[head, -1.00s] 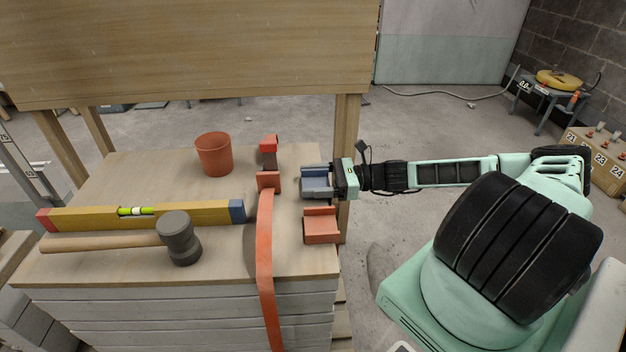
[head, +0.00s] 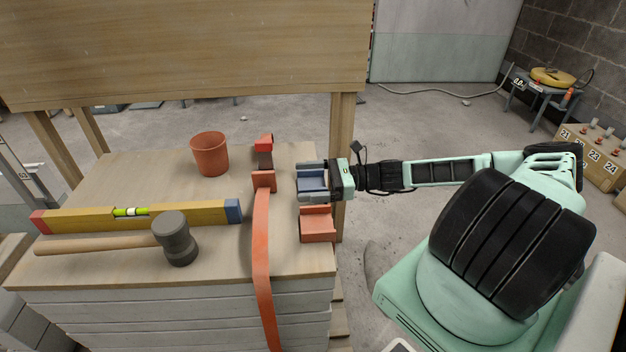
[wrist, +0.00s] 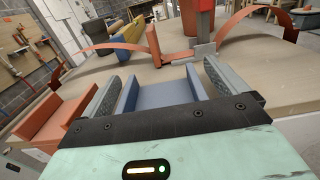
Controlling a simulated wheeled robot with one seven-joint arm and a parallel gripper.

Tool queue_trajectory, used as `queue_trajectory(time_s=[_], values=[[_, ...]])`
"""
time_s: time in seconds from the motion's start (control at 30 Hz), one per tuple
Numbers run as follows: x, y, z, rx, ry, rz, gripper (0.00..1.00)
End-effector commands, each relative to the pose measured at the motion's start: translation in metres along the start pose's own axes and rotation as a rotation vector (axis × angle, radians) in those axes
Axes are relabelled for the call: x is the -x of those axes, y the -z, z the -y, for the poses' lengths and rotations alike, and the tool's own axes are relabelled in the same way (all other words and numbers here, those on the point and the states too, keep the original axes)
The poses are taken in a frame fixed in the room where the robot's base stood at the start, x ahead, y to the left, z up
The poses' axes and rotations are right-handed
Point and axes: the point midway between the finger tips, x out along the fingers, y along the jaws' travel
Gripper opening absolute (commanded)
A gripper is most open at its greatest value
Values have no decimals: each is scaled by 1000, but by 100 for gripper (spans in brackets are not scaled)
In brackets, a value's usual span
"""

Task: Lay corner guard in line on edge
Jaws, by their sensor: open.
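A blue corner guard (head: 313,183) lies at the right edge of the wooden top, behind an orange corner guard (head: 318,226) on the same edge. My gripper (head: 302,181) reaches in from the right and is open, with one finger on each side of the blue guard. In the wrist view, the blue guard (wrist: 165,95) sits between the two fingers, with a gap visible beside them. The orange guard (wrist: 62,112) shows at the left, outside the fingers. My gripper's palm hides the near end of the blue guard.
An orange strap (head: 261,240) with a red-ended buckle (head: 264,160) runs over the top to the left of the guards. A wooden post (head: 342,125) rises behind my gripper.

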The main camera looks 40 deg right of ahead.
Motion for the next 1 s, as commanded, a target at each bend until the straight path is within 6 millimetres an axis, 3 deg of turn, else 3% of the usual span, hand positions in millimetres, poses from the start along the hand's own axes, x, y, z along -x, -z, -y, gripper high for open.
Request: queue_trajectory(time_s=[0.17,0.7,1.0], values=[[14,0,1,1,3,-3,98],[132,0,1,0,4,-5,98],[170,0,0,0,1,-1,98]])
